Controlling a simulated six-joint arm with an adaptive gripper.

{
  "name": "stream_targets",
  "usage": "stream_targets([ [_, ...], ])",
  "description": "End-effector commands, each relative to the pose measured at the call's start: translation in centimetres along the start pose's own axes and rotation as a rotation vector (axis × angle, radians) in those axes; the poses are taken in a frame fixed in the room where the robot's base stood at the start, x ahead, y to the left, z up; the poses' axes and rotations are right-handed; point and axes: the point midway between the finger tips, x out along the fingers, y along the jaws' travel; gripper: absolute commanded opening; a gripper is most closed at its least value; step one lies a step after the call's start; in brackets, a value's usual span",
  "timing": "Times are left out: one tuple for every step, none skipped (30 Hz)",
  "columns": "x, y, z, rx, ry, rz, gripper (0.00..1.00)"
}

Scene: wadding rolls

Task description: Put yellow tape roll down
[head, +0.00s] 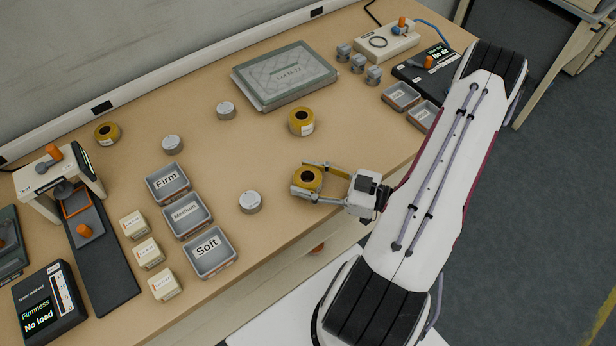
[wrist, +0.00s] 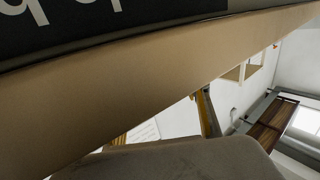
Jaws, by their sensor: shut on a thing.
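A yellow tape roll (head: 308,178) with a dark core sits between the fingers of my gripper (head: 306,184) in the head view, near the table's front edge. My gripper is shut on it. I cannot tell whether the roll touches the table. A second yellow roll (head: 302,121) stands on the table behind it, and a third yellow roll (head: 107,133) lies at the far left. The wrist view is filled by close blurred surfaces, and no whole roll can be made out there.
A grey-white round tin (head: 250,202) stands left of my gripper. Labelled trays Firm (head: 168,184), Medium (head: 187,215) and Soft (head: 210,251) lie further left. A lidded flat box (head: 285,75) is at the back. The table between the held roll and the second roll is bare.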

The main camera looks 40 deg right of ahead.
Motion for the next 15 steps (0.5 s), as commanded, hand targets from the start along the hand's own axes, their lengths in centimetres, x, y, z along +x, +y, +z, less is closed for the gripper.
stream_targets([
  [0.0, 0.01, 0.0, 0.0, 0.0, 0.0, 0.25],
  [0.0, 0.01, -0.01, 0.0, 0.0, 0.0, 0.25],
  [0.0, 0.01, -0.01, 0.0, 0.0, 0.0, 0.25],
  [0.0, 0.0, -0.02, 0.0, 0.0, 0.0, 0.25],
  [0.0, 0.01, -0.02, 0.0, 0.0, 0.0, 0.25],
  [0.0, 0.0, -0.02, 0.0, 0.0, 0.0, 0.25],
  [0.0, 0.0, 0.0, 0.0, 0.0, 0.0, 0.25],
  [0.0, 0.0, 0.04, 0.0, 0.0, 0.0, 0.25],
  [0.01, 0.0, 0.12, 0.0, 0.0, 0.0, 0.25],
  [0.01, 0.0, 0.18, 0.0, 0.0, 0.0, 0.25],
  [0.01, 0.0, 0.24, 0.0, 0.0, 0.0, 0.25],
  [0.01, 0.0, 0.31, 0.0, 0.0, 0.0, 0.25],
  [0.02, 0.0, 0.36, 0.0, 0.0, 0.0, 0.25],
  [0.02, 0.01, 0.39, -0.001, 0.0, 0.0, 0.49],
  [0.02, 0.01, 0.37, -0.001, 0.0, 0.0, 0.59],
])
